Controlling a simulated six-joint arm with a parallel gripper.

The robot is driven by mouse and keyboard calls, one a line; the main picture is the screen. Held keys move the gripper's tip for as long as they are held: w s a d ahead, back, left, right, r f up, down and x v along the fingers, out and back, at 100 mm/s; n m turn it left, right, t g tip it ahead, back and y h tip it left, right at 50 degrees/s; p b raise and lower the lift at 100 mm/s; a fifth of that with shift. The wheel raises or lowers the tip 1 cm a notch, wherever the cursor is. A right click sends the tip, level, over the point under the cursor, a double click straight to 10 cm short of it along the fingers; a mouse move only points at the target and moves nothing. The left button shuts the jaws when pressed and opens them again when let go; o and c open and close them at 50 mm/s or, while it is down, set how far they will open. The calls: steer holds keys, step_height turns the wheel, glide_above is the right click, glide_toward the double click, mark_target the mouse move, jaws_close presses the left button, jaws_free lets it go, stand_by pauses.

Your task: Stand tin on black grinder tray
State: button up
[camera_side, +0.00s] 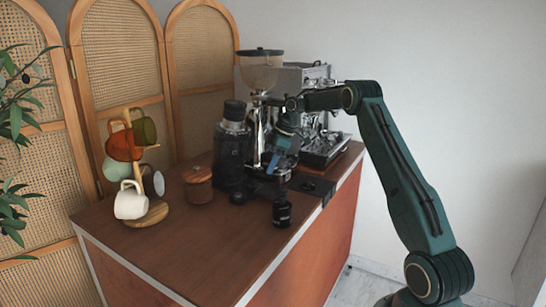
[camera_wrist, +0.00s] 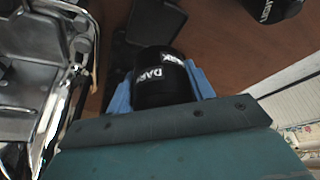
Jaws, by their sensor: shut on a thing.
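My gripper (camera_side: 280,160) is shut on a black tin (camera_wrist: 163,80) with a white "DARK" label. The tin sits between the blue fingers in the wrist view. In the side view my gripper is low in front of the grinder (camera_side: 262,75), above the black grinder tray (camera_side: 262,187) at its foot. The held tin is dark against dark there, so I cannot tell whether it touches the tray. The tray is partly hidden by my gripper.
Another black tin (camera_side: 282,211) stands on the wooden counter (camera_side: 225,245) in front of the grinder. A flat black mat (camera_side: 315,187) lies to the right, by the espresso machine (camera_side: 325,145). A wooden jar (camera_side: 197,185) and a mug tree (camera_side: 150,215) stand left.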

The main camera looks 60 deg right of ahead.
mark_target(266, 191)
steer(key=shift+f, duration=3.65)
steer(key=shift+f, duration=0.1)
steer(key=o, duration=0.9)
steer(key=v, duration=1.2)
steer(key=shift+a, duration=0.1)
